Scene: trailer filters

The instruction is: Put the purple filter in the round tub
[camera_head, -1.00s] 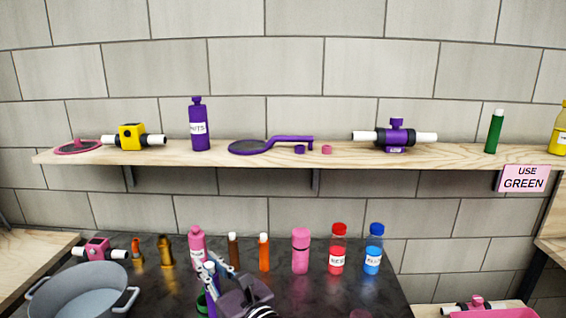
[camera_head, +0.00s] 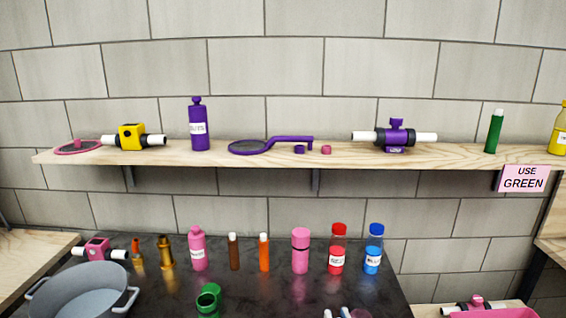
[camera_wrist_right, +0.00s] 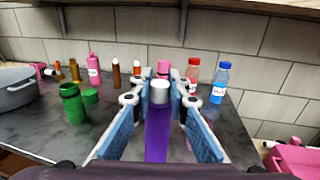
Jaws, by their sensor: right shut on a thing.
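My right gripper (camera_wrist_right: 159,98) is shut on a purple tube (camera_wrist_right: 157,135) with a whitish top, held upright between the blue pads in the right wrist view. In the head view only its pale tips (camera_head: 345,313) show at the bottom edge. The round grey tub (camera_head: 102,300) with side handles stands at the lower left of the dark counter; it also shows in the right wrist view (camera_wrist_right: 14,93), well left of the gripper. On the shelf are a purple strainer (camera_head: 250,147) and a purple inline fitting with white ends (camera_head: 396,136). My left gripper is out of view.
A green jar (camera_head: 208,298) stands between the tub and my gripper. Several bottles and tubes line the back of the dark counter (camera_head: 285,292), including a pink bottle (camera_head: 300,252) and a red-capped bottle (camera_head: 336,250). A sign (camera_head: 524,179) reads "USE GREEN".

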